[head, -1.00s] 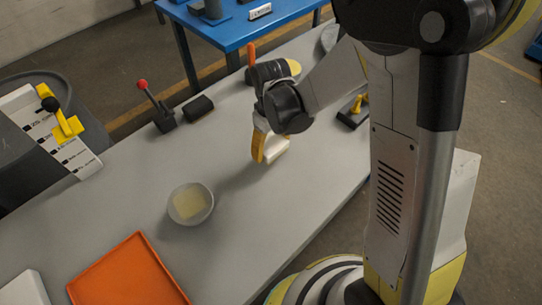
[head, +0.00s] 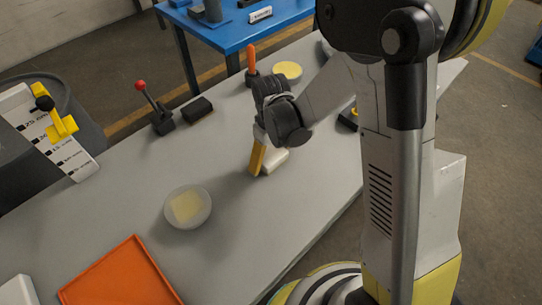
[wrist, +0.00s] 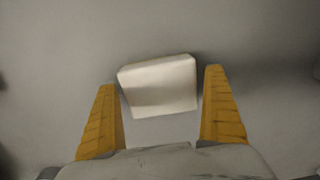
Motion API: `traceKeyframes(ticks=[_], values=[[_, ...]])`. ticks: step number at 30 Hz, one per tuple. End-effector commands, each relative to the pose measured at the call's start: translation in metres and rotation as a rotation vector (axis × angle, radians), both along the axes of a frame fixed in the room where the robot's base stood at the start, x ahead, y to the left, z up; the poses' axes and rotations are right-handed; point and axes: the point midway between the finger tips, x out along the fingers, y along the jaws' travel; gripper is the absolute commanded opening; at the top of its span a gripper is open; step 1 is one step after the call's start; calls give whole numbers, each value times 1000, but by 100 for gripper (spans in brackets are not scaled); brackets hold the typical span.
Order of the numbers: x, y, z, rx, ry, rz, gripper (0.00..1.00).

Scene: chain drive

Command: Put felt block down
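The felt block (head: 274,161) is a pale, off-white block that appears to lie on the grey workbench, right by my gripper's yellow finger. In the wrist view the block (wrist: 158,86) sits slightly tilted between my two yellow fingertips. My gripper (wrist: 160,80) is open, with a narrow gap on each side of the block. In the head view my gripper (head: 262,158) points down at the bench, and one finger and the wrist hide part of the block.
A translucent bowl with a yellow piece (head: 187,207) stands to the left on the bench (head: 110,190). An orange tray (head: 120,278) lies at the front left. A red-knobbed lever (head: 155,105), a black block (head: 197,109) and an orange-handled tool (head: 251,58) stand behind. Bench between bowl and gripper is clear.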

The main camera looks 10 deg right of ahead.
Motion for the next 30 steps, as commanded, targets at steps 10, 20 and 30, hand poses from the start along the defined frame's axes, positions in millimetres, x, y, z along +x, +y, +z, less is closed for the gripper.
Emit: traceKeyframes(ticks=[10,20,30], values=[[0,0,49,0,0,0,100],[0,0,113,0,0,0,100],[-12,-16,160,17,-77,-77,100]])
